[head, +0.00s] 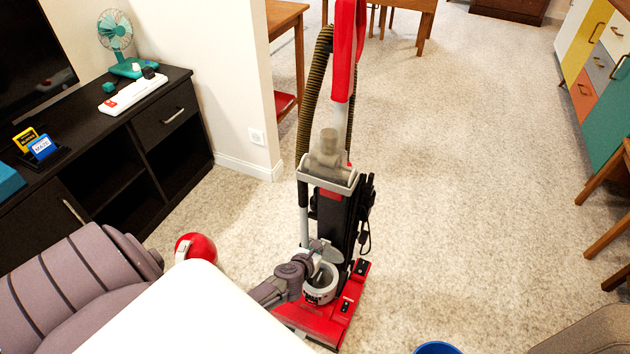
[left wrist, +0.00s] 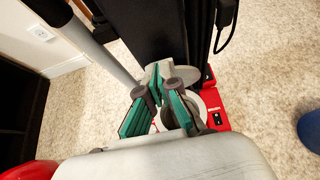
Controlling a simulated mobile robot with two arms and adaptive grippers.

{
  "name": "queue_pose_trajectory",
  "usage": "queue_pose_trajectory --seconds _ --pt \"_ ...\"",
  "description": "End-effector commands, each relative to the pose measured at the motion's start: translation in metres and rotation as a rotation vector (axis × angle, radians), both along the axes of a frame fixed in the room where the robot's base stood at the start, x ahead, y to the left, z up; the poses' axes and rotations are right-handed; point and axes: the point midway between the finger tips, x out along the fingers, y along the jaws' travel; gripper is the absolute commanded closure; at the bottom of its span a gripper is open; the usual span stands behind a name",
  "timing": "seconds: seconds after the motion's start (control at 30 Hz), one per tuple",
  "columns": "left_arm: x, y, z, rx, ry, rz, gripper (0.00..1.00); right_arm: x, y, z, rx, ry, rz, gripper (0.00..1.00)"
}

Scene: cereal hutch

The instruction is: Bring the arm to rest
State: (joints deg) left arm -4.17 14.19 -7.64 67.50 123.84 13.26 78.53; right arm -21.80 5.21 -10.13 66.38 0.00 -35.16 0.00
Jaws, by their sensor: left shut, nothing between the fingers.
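My left gripper (head: 318,247) is at the lower front of a red and black upright vacuum cleaner (head: 335,215). In the left wrist view its green-padded fingers (left wrist: 159,72) meet at the tips with nothing between them. They are over or just in front of a grey round-mouthed part (head: 320,285) low on the vacuum; I cannot tell whether they touch it. A clear greyish canister (head: 329,148) shows at the top of the vacuum's body. My right gripper is not in view.
A blue round container (head: 437,348) is at the bottom edge. A black cabinet (head: 185,105) with a fan (head: 116,35) and a power strip (head: 133,93) stands at left, by a white wall (head: 225,80). Chairs and colored drawers (head: 603,70) line the right. The carpet (head: 460,180) between is clear.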

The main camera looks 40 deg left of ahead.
Motion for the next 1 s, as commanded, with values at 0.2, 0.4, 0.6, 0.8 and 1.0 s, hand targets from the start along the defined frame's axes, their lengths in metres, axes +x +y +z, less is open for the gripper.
queue_pose_trajectory --seconds 0.2,0.4,0.6,0.8,1.0 --pt "-0.022 -0.006 0.013 -0.001 0.002 -0.002 1.00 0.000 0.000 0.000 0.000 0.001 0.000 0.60" --pt "-0.028 -0.008 0.017 -0.003 0.001 -0.002 1.00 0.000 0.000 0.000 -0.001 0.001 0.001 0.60" --pt "-0.030 -0.008 0.017 0.014 0.006 -0.013 1.00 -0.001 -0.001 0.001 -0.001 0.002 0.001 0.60" --pt "-0.051 -0.017 0.008 0.321 0.091 -0.238 1.00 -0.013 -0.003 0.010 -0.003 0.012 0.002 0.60" --pt "-0.105 -0.046 -0.023 0.855 0.255 -0.745 1.00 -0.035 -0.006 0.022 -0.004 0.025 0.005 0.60"
